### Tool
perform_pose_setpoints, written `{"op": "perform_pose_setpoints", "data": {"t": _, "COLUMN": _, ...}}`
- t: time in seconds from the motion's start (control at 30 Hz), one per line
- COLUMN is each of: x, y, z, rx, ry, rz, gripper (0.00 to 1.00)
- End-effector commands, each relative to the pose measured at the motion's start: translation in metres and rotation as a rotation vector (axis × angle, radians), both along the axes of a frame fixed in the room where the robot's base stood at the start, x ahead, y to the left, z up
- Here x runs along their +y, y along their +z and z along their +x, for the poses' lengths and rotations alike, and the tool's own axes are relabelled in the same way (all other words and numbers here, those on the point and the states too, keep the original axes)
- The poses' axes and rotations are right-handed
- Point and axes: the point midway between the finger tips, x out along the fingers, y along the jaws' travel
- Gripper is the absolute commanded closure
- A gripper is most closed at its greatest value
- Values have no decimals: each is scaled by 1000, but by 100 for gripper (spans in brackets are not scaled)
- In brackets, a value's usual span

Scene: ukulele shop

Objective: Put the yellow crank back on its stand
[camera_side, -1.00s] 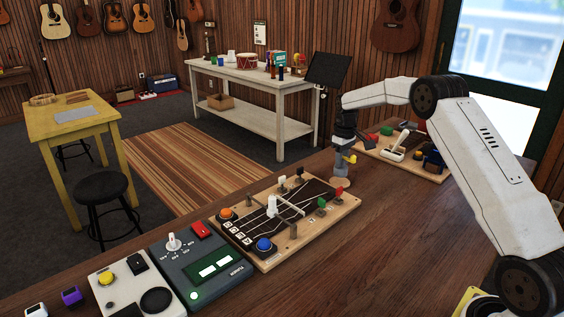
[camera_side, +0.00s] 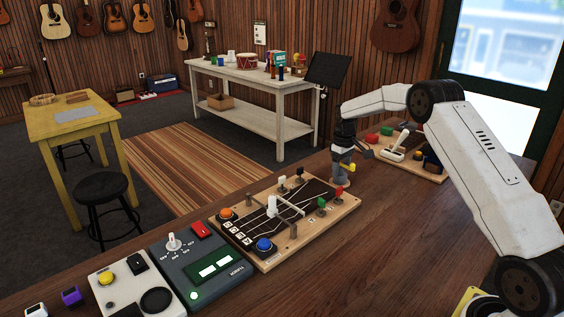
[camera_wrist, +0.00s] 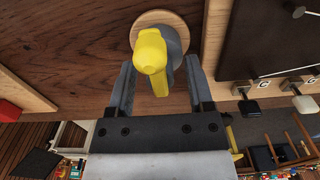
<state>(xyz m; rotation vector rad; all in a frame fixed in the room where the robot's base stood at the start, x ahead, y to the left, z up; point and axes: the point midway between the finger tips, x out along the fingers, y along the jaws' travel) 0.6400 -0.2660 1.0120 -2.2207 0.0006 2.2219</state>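The yellow crank (camera_wrist: 150,52) is between my two fingers in the wrist view, with a gap beside each finger. It also shows in the side view (camera_side: 347,167), small, just below my gripper (camera_side: 353,158). The crank is at the grey post (camera_wrist: 179,45) of its stand, which has a round wooden base (camera_wrist: 184,20) on the bench. The crank overlaps the post; whether it is fully seated I cannot tell. My gripper (camera_wrist: 160,85) is open around the crank. My fingers and the crank partly hide the stand.
A wooden board with coloured knobs (camera_side: 232,252) lies left of the stand, close to it. Another board with a white lever (camera_side: 399,148) lies behind and to the right. Grey and white control panels (camera_side: 160,295) sit at the front left. The brown bench (camera_side: 375,235) is clear in front.

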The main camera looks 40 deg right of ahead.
Motion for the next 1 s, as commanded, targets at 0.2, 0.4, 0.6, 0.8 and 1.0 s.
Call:
{"op": "perform_pose_setpoints", "data": {"t": 0.2, "x": 0, "y": 2, "z": 0, "rx": 0, "ry": 0, "rz": 0, "gripper": 33}}
{"op": "perform_pose_setpoints", "data": {"t": 0.4, "x": 0, "y": 14, "z": 0, "rx": -1, "ry": 0, "rz": -1, "gripper": 33}}
{"op": "perform_pose_setpoints", "data": {"t": 0.6, "x": 0, "y": 40, "z": 1, "rx": -3, "ry": 0, "rz": -2, "gripper": 33}}
{"op": "perform_pose_setpoints", "data": {"t": 0.8, "x": 0, "y": 73, "z": 1, "rx": -3, "ry": 0, "rz": -2, "gripper": 33}}
{"op": "perform_pose_setpoints", "data": {"t": 1.0, "x": 0, "y": 102, "z": 0, "rx": -2, "ry": 0, "rz": -1, "gripper": 33}}
